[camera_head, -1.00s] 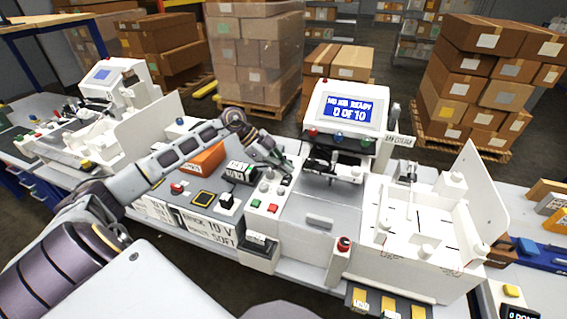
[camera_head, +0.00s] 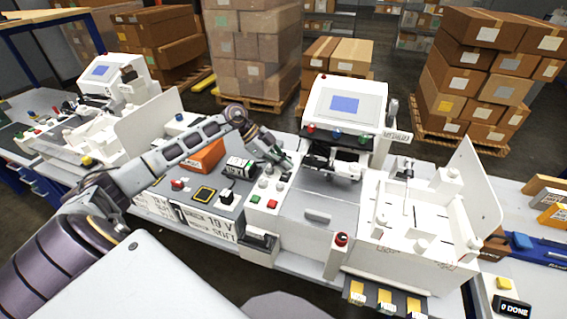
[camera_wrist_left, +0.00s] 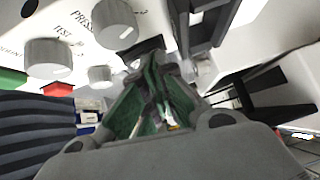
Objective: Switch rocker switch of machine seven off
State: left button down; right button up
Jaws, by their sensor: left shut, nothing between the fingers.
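The white machine with a control panel and a tilted screen (camera_head: 344,104) stands in the middle of the head view; the screen is plain blue without text. A small dark part (camera_wrist_left: 148,46), likely the rocker switch, lies just past the fingertips, partly hidden. Its position and any contact cannot be told. My right gripper is not visible.
Grey knobs (camera_wrist_left: 48,58) sit close beside the fingers in the wrist view. A red emergency button (camera_head: 341,239) stands at the machine's front. A white fixture with an upright panel (camera_head: 476,185) is on the right. A similar machine (camera_head: 110,75) stands at far left.

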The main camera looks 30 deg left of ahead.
pick_arm(q)
jog(key=shift+s+d+f+p, duration=0.1)
jog(key=shift+s+p, duration=0.25)
jog(key=shift+s+d+p, duration=0.1)
jog(key=shift+s+p, duration=0.2)
jog(key=shift+s, duration=0.2)
jog(key=shift+r, duration=0.25)
